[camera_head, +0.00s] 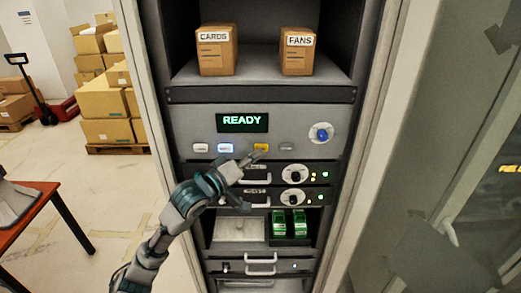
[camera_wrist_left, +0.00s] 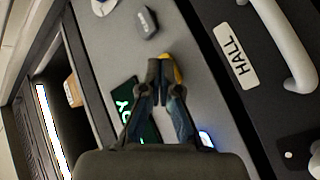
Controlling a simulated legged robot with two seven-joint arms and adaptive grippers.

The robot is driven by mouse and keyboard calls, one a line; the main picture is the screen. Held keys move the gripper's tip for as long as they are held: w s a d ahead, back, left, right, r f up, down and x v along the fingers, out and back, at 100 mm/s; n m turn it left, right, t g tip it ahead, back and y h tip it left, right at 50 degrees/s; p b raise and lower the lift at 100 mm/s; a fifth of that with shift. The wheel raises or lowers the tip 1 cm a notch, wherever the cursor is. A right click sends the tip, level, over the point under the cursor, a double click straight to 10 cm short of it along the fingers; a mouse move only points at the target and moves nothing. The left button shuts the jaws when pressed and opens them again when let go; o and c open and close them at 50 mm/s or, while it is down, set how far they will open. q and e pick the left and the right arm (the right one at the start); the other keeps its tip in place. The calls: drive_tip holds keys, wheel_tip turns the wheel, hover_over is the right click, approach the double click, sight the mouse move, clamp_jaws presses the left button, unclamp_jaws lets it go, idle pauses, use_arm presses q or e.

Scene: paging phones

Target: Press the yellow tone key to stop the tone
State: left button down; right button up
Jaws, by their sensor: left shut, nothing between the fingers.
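The yellow key (camera_head: 261,147) sits on the grey panel, right of the centre of its row and below a display (camera_head: 242,123) reading READY. My left gripper (camera_head: 254,156) is shut and empty, its fingertips right at the key's lower left edge in the head view. In the left wrist view the shut fingertips (camera_wrist_left: 159,68) cover part of the yellow key (camera_wrist_left: 177,72), which shows just beside them. Whether they touch or press it I cannot tell. My right gripper is in neither view.
A white key (camera_head: 200,147), a blue-lit key (camera_head: 225,148), a grey key (camera_head: 287,146) and a blue knob (camera_head: 321,135) share the panel. Below are drawer units with handles and knobs (camera_head: 293,173). Boxes marked CARDS (camera_head: 217,55) and FANS (camera_head: 298,55) stand on the shelf above.

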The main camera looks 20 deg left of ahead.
use_arm(q)
drive_tip(key=shift+d, duration=0.15)
drive_tip(key=s+d, duration=0.1)
drive_tip(key=s, duration=0.5)
drive_tip(key=shift+d+p, duration=0.35)
